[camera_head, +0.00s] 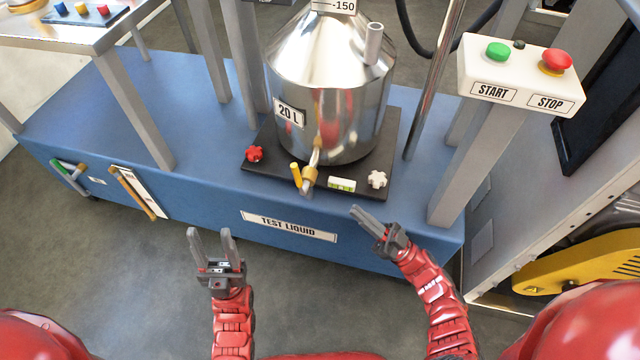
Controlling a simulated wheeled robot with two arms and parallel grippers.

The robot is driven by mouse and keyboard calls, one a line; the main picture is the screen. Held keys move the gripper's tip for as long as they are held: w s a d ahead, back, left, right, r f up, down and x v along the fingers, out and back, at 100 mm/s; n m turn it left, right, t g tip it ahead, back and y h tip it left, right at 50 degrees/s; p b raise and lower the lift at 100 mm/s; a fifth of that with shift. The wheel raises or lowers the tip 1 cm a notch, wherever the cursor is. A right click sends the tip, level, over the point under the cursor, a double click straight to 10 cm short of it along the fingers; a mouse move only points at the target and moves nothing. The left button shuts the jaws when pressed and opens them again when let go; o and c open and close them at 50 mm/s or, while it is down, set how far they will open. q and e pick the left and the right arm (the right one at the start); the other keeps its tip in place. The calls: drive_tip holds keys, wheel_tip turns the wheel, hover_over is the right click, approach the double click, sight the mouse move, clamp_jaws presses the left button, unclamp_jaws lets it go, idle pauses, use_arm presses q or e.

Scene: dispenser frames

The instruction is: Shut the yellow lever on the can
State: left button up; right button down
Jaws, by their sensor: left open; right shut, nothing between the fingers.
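The can (330,105) is a shiny steel vessel marked 20 L, upright on a black plate (262,168) on the blue bench. A brass valve (309,180) sticks out low at its front. The yellow lever (296,174) stands roughly upright at the left side of this valve. My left gripper (210,234) is open and empty, in front of the bench, below and left of the lever. My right gripper (355,211) is shut and empty, in front of the bench's edge, to the right of and below the lever. Neither gripper appears to touch the lever.
The blue bench (205,200) carries a TEST LIQUID label. Red (254,154) and white (377,179) knobs flank the valve on the plate. A START/STOP box (520,75) stands at right on a grey post.

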drive_tip(key=b, duration=0.2)
approach(298, 171)
wheel_tip(298, 171, up, 4)
drive_tip(key=shift+w+a+f+b, duration=0.15)
drive_tip(key=shift+w+a+b, duration=0.3)
drive_tip(key=shift+a, duration=0.55)
drive_tip(key=shift+w+a+f+b, duration=0.25)
drive_tip(key=shift+w+a, duration=0.45)
drive_tip(key=shift+a, duration=0.3)
drive_tip(key=shift+a+r+p, duration=0.15)
drive_tip(key=shift+r+p, duration=0.05)
drive_tip(key=shift+p, duration=0.5)
